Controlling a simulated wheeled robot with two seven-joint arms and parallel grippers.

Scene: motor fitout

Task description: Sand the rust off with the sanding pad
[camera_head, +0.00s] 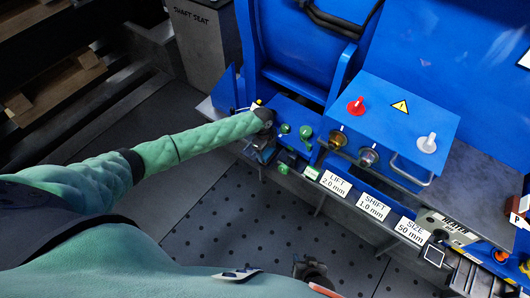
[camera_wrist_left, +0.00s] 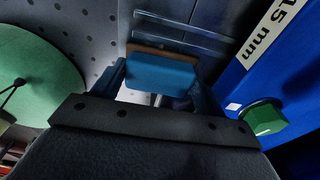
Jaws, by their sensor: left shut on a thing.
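In the left wrist view, my left gripper (camera_wrist_left: 160,92) is shut on a blue block with a brown edge, which looks like the sanding pad (camera_wrist_left: 162,72). In the head view, my left gripper (camera_head: 262,152) is at the left front corner of the blue machine, beside green knobs; the pad cannot be made out there. A dark end piece at the bottom middle looks like my right gripper (camera_head: 311,271); its fingers are unclear. No rust can be made out in either view.
The blue machine (camera_head: 290,30) carries a box with red (camera_head: 356,106) and white (camera_head: 427,143) knobs. LIFT, SHIFT and SIZE labels (camera_head: 373,207) line the front ledge. A heater (camera_head: 453,228) lies at right. A grey SHAFT SEAT post (camera_head: 205,50) stands behind. The dotted floor (camera_head: 215,225) is open.

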